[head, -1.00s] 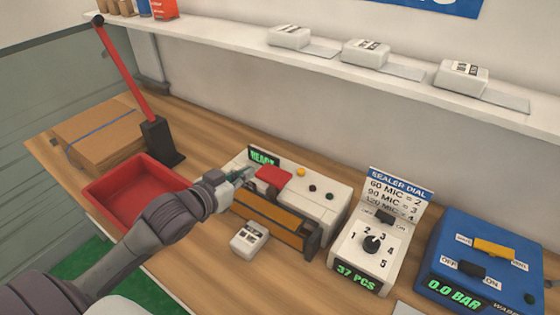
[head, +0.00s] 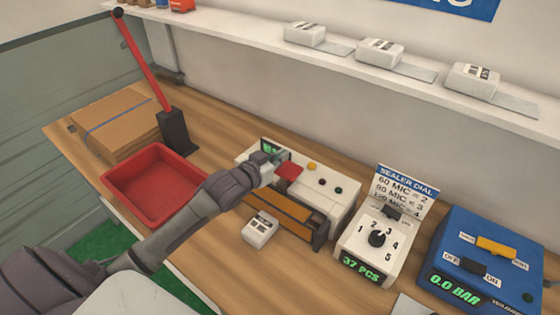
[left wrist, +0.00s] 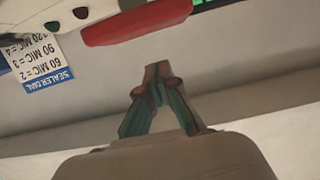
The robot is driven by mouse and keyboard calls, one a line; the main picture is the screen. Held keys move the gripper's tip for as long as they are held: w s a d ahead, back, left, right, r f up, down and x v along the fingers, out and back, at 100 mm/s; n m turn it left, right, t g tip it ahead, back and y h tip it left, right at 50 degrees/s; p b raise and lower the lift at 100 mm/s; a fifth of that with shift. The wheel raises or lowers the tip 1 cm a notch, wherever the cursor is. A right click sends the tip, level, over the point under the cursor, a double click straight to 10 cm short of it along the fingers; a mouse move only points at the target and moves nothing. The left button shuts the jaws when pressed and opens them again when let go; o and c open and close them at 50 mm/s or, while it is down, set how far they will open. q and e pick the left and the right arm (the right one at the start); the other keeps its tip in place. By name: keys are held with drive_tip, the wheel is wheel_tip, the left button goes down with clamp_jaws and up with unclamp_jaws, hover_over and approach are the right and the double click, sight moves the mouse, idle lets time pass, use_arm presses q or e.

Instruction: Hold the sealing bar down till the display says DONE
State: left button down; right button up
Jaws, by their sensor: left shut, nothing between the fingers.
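The sealer (head: 343,192) is a white box on the bench. An orange-brown bar (head: 282,207) runs along its front, with a red handle pad (head: 290,173) above it. Its small green display (head: 268,147) is partly covered by my gripper, and its text is unreadable. My left gripper (head: 280,157) is shut and empty, just behind the red pad. In the left wrist view the closed fingertips (left wrist: 158,72) appear apart from the red pad (left wrist: 137,22); contact cannot be told in the head view. A green edge of the display shows there too. My right gripper is not in view.
A white labelled block (head: 260,229) sits before the sealer. To the right are the dial box (head: 368,246) showing 37 PCS and a blue unit (head: 500,240) reading 0.0 BAR. A red tray (head: 150,187), a red lever (head: 143,65) and a cardboard stack (head: 115,125) stand left.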

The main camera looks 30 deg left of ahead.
use_arm(q)
drive_tip(key=shift+s+f, duration=0.15)
drive_tip(key=shift+f, duration=0.55)
drive_tip(key=shift+s+f, duration=0.15)
drive_tip(key=shift+f, duration=0.5)
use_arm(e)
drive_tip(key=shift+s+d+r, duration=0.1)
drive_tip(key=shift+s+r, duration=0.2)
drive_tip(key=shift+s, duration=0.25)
use_arm(q)
drive_tip(key=shift+w+f, duration=0.1)
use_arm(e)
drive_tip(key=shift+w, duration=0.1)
